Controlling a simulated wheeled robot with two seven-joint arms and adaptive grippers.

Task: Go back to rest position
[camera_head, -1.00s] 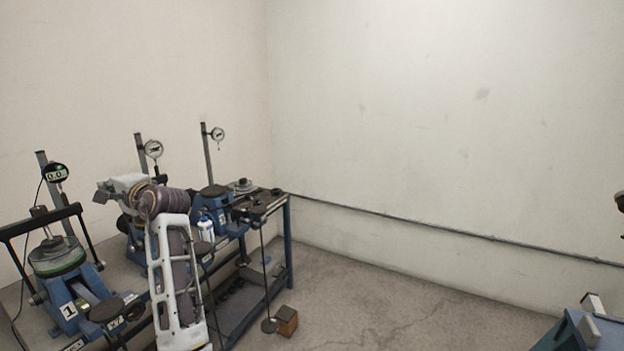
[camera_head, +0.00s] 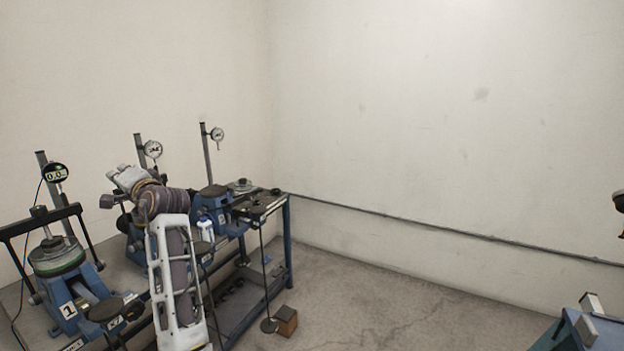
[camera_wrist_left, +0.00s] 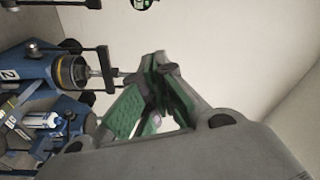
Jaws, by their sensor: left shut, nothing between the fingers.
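My left arm reaches up from the bottom of the head view in front of the bench, with its wrist bent to the left. My left gripper (camera_head: 107,201) shows only as a small dark end there. In the left wrist view, the left gripper (camera_wrist_left: 161,64) has its green-lined fingers together at the tips, with nothing between them. Behind it is a blue lever unit marked 2 (camera_wrist_left: 25,72), with a yellow-ringed cylinder. The gripper seems apart from it, but the gap is hard to judge. My right gripper cannot be made out.
Blue lever units, one marked 1 (camera_head: 68,310), stand on a blue-framed bench (camera_head: 289,240) with dial gauges (camera_head: 217,134) on posts. A brown block (camera_head: 286,321) lies on the floor. A teal surface (camera_head: 605,334) is at the lower right. The middle floor is clear.

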